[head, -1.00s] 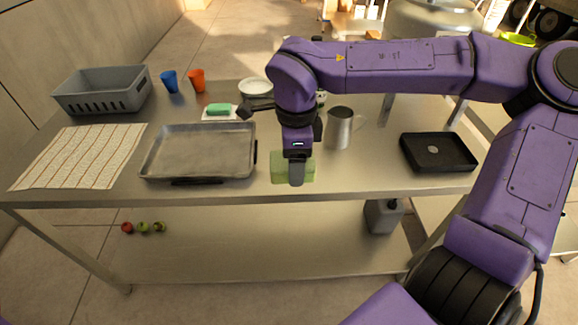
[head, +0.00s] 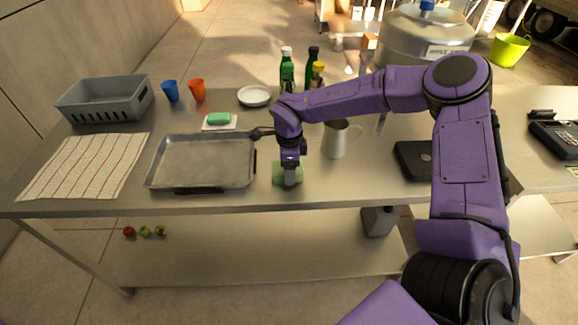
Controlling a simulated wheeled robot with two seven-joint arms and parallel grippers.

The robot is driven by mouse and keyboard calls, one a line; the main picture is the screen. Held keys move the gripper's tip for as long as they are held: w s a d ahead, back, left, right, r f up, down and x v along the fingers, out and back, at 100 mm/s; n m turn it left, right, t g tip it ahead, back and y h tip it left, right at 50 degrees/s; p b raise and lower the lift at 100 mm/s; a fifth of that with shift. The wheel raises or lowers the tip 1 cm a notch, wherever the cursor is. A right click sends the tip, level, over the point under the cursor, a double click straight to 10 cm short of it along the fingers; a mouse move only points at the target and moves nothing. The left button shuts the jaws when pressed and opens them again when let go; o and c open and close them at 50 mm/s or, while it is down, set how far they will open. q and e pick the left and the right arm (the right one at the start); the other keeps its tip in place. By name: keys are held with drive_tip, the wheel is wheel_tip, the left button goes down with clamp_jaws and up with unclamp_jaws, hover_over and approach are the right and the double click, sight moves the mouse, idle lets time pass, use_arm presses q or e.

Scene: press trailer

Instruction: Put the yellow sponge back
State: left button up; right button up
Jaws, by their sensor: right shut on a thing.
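My right gripper (head: 291,178) points down over the table's front part. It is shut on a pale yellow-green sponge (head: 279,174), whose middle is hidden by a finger. The sponge is just right of the grey metal tray (head: 203,160) and low over the table; I cannot tell whether it touches the top. A green block (head: 219,119) lies on a small white dish (head: 207,127) behind the metal tray. My left gripper is not in view.
A grey basket (head: 105,103), a striped cloth (head: 85,166), blue (head: 170,90) and orange (head: 197,90) cups and a white plate (head: 255,96) are left and behind. A metal pitcher (head: 335,140), bottles (head: 287,70) and a black tray (head: 412,160) are right and behind.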

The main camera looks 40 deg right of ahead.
drive_tip(key=shift+s+f, duration=0.1)
drive_tip(key=shift+f, duration=0.05)
drive_tip(key=o, duration=1)
wheel_tip(320, 180, up, 12)
drive_tip(key=b, duration=0.1)
drive_tip(key=shift+r, duration=0.25)
